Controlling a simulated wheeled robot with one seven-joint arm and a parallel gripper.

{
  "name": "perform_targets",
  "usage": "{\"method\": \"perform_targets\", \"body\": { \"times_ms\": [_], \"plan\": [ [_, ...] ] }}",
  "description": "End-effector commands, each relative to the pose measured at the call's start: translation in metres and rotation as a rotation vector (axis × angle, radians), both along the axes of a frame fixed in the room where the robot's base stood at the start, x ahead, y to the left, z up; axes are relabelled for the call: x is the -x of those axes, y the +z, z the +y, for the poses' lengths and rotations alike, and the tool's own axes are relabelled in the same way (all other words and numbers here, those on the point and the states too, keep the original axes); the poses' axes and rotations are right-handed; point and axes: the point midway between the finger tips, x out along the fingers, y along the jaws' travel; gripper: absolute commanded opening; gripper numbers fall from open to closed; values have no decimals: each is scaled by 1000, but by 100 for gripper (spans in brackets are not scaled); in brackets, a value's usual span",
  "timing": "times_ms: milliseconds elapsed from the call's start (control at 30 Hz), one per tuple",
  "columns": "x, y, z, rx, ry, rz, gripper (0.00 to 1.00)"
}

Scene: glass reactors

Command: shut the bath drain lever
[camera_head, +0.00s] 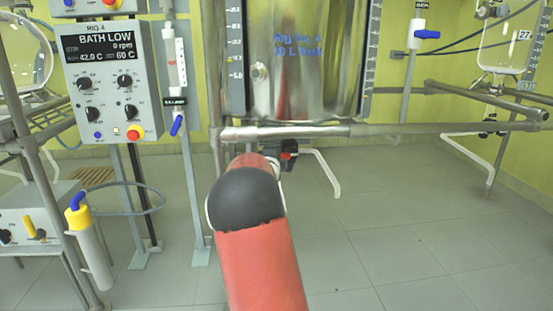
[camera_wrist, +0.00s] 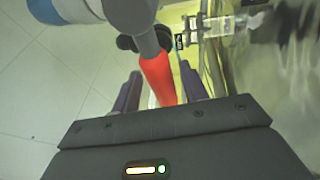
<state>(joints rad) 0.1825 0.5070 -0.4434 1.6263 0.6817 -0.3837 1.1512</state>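A red lever (camera_wrist: 158,78) shows in the wrist view, running from a grey pipe and dark valve body (camera_wrist: 130,42) down between my fingers. My gripper (camera_wrist: 160,72) is open, with one purple-grey finger on each side of the lever. Narrow gaps show beside it; I cannot tell whether either finger touches. In the head view my red and black arm reaches under the steel bath (camera_head: 305,60) and hides my gripper. A small red and black valve part (camera_head: 289,149) shows just past the arm.
A horizontal frame rail (camera_head: 430,128) crosses in front of the bath. A white bent drain pipe (camera_head: 325,172) runs right of the valve. The BATH LOW control box (camera_head: 108,105) stands left. A yellow-collared cylinder with a blue lever (camera_head: 85,225) stands lower left. Floor at right is clear.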

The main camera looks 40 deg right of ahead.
Motion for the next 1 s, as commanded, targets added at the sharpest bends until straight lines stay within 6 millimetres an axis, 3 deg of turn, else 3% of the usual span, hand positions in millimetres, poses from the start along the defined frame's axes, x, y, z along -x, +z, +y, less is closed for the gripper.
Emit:
{"method": "perform_targets", "body": {
  "times_ms": [333,700,1000],
  "plan": [
    [3,3,4,2,1,-2,44],
    [41,12,48,1,2,-3,44],
    [51,12,59,2,0,-1,44]
  ]
}}
